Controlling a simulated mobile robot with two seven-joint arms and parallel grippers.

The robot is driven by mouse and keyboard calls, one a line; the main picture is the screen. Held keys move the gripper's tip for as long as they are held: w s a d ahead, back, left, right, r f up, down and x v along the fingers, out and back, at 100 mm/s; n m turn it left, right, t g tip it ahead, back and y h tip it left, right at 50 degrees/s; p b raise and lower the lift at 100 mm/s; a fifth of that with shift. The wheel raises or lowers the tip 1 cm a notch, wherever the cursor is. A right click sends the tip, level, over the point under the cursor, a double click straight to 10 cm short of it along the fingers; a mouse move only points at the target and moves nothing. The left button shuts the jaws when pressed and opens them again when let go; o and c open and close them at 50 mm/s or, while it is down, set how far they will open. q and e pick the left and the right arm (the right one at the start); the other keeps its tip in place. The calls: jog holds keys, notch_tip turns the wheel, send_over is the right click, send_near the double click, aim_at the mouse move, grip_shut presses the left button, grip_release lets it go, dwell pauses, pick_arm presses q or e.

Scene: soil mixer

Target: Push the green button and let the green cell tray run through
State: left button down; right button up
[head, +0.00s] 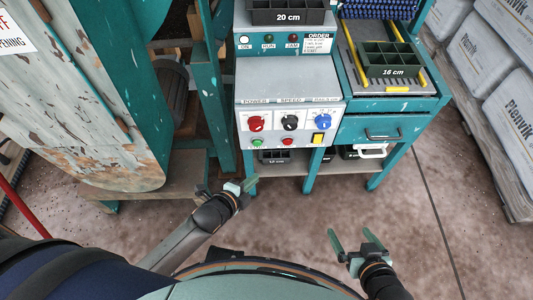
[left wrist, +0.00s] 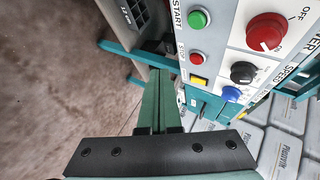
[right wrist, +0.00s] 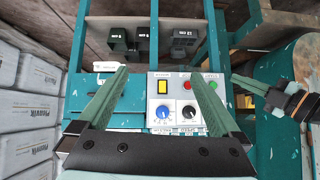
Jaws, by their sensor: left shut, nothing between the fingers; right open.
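The green start button (head: 257,142) is at the lower left of the control panel, left of the red stop button (head: 288,142). It shows large in the left wrist view (left wrist: 199,18). My left gripper (head: 249,184) is shut and empty, below and in front of the panel, apart from the button. My right gripper (head: 353,236) is open and empty over the floor, further from the panel. A dark green cell tray (head: 388,58) marked 16 cm sits on the belt between yellow rails at the right. Another tray (head: 288,14) marked 20 cm stands on top of the machine.
The panel also carries a red power knob (head: 256,124), a black speed knob (head: 290,123), a blue knob (head: 322,121) and a yellow switch (head: 318,138). Below is a shelf with trays (head: 274,157). Stacked bags (head: 490,50) stand right. The floor in front is clear.

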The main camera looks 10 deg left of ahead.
aim_at(257, 143)
pick_arm(q)
jog(key=shift+w+d+f+m, duration=0.2)
jog(key=shift+d+f+m, duration=0.1)
jog(key=shift+f+m, duration=0.1)
pick_arm(e)
jog(key=shift+s+f, duration=0.1)
jog(key=shift+f, duration=0.05)
pick_arm(q)
jog(key=shift+w, duration=0.2)
pick_arm(e)
jog(key=shift+w, duration=0.2)
pick_arm(q)
jog(key=w+a+b, duration=0.2)
jog(key=w+b, duration=0.1)
jog(key=w, duration=0.5)
jog(key=shift+a+b, duration=0.25)
jog(key=shift+b, duration=0.05)
pick_arm(e)
jog(key=w+r+n+t+y, duration=0.1)
jog(key=w+r+t, duration=0.3)
jog(key=r, duration=0.4)
jog(key=w+r+n+t+y, duration=0.1)
jog(key=w+r+t, duration=0.2)
jog(key=r, duration=0.6)
jog(key=shift+w+t, duration=0.4)
jog(key=shift+t, duration=0.2)
jog(key=shift+d+r, duration=0.1)
pick_arm(q)
jog(key=shift+w+r, duration=0.1)
